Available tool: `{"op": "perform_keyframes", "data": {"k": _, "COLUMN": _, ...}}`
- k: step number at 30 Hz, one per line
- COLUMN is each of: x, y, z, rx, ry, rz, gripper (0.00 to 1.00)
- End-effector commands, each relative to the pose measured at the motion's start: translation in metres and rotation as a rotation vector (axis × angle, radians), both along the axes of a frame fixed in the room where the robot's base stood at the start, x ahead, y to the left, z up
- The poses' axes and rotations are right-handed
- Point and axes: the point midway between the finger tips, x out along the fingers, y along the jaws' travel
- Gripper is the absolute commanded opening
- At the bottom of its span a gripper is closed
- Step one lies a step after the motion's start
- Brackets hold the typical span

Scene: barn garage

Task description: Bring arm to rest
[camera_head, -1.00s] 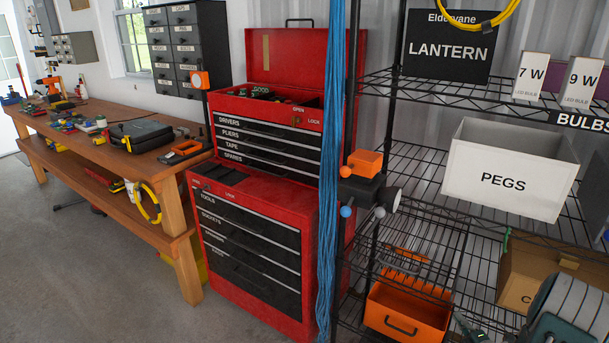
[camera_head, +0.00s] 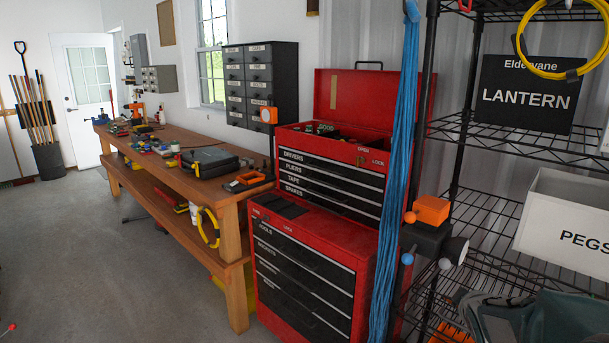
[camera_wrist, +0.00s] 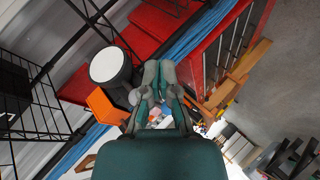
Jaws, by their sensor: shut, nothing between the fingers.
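My gripper (camera_wrist: 159,74) shows in the middle of the wrist view, its two grey-green fingers closed together with nothing between them. In the wrist view, a dark lamp with a round white face (camera_wrist: 105,66) is close to the left of the fingers, and an orange block (camera_wrist: 104,103) is below it. I cannot tell whether the fingers touch the lamp. In the head view, part of my grey-green arm (camera_head: 545,316) shows at the lower right, in front of the shelf rack; the fingertips are not clear there.
The wire shelf rack (camera_head: 470,130) holds a white PEGS bin (camera_head: 560,236) and a LANTERN box (camera_head: 527,97). Blue cords (camera_head: 396,180) hang beside it. The red tool chest (camera_head: 318,277) and wooden workbench (camera_head: 215,205) stand left.

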Motion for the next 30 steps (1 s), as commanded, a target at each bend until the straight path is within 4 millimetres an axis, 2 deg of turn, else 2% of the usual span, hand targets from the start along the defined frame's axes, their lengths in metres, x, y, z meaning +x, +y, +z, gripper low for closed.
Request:
{"op": "perform_keyframes", "data": {"k": 1, "x": -0.007, "y": 0.019, "z": 0.012, "rx": 0.040, "ry": 0.000, "rz": -0.022, "gripper": 0.00}}
{"op": "perform_keyframes", "data": {"k": 7, "x": -0.049, "y": 0.084, "z": 0.037, "rx": 0.242, "ry": 0.034, "rz": -0.142, "gripper": 0.00}}
{"op": "perform_keyframes", "data": {"k": 11, "x": -0.084, "y": 0.126, "z": 0.046, "rx": 0.379, "ry": 0.069, "rz": -0.209, "gripper": 0.00}}
{"op": "perform_keyframes", "data": {"k": 18, "x": -0.162, "y": 0.198, "z": 0.049, "rx": 0.632, "ry": 0.176, "rz": -0.312, "gripper": 0.00}}
{"op": "perform_keyframes", "data": {"k": 21, "x": -0.191, "y": 0.219, "z": 0.047, "rx": 0.711, "ry": 0.228, "rz": -0.343, "gripper": 0.00}}
{"op": "perform_keyframes", "data": {"k": 24, "x": -0.210, "y": 0.232, "z": 0.045, "rx": 0.760, "ry": 0.267, "rz": -0.362, "gripper": 0.00}}
{"op": "perform_keyframes", "data": {"k": 30, "x": -0.219, "y": 0.237, "z": 0.043, "rx": 0.781, "ry": 0.289, "rz": -0.375, "gripper": 0.00}}
